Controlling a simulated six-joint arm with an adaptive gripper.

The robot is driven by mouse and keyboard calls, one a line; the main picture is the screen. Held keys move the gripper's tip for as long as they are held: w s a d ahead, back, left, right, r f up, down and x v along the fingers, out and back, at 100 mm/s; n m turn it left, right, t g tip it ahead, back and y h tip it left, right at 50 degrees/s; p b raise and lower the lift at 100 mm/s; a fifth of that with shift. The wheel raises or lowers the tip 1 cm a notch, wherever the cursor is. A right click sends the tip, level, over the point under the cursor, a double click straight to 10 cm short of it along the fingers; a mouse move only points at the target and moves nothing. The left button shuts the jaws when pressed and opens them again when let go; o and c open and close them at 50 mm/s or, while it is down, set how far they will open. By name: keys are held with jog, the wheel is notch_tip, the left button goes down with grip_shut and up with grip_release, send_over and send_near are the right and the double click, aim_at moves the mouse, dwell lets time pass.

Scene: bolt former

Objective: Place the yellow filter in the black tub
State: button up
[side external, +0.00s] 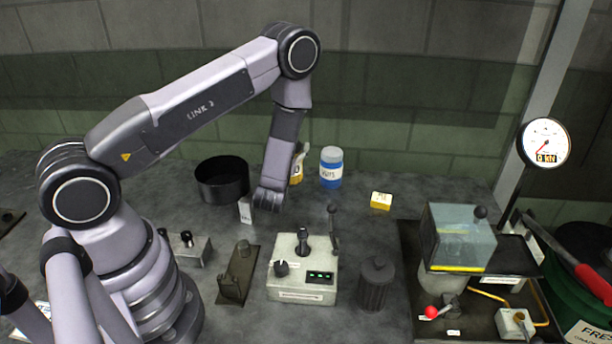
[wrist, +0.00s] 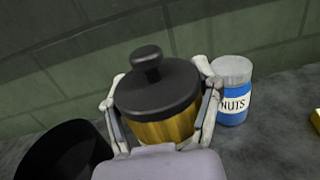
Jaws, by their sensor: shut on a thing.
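The yellow filter (wrist: 165,130) has a gold-yellow ribbed body and a black lid with a knob. In the wrist view my gripper (wrist: 162,98) is shut around it, one finger on each side, and it looks upright. In the side view the filter (side external: 297,172) shows only partly behind my wrist. The black tub (side external: 222,182) is round and open-topped, and stands on the bench left of my gripper. It also shows at the lower left of the wrist view (wrist: 62,150). I cannot tell whether the filter touches the bench.
A blue NUTS jar (side external: 331,168) stands close to the right of the filter. A small white label card (side external: 246,211) stands in front of the tub. A yellow block (side external: 381,201) lies further right. A control box (side external: 303,268) and ribbed dark canister (side external: 375,284) are nearer the front.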

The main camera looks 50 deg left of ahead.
aim_at(227, 160)
jog(key=s+a+r+n+g+y, duration=0.1)
jog(key=s+a+n+g+y, duration=0.2)
jog(key=s+a+n+g, duration=0.4)
jog(key=s+a+n+g+y, duration=0.3)
jog(key=a+n+g, duration=0.1)
jog(key=a+g, duration=0.4)
jog(key=shift+n+g, duration=0.4)
jog(key=shift+g, duration=0.5)
jog(key=shift+s+a+f, duration=0.1)
jog(key=shift+s+f, duration=0.05)
jog(key=shift+f, duration=1.2)
jog(key=shift+s+a+f, duration=0.1)
jog(key=shift+f, duration=1.3)
jog(key=shift+s+f, duration=0.15)
jog(key=shift+f, duration=1.2)
jog(key=shift+f, duration=0.15)
jog(key=o, duration=1.2)
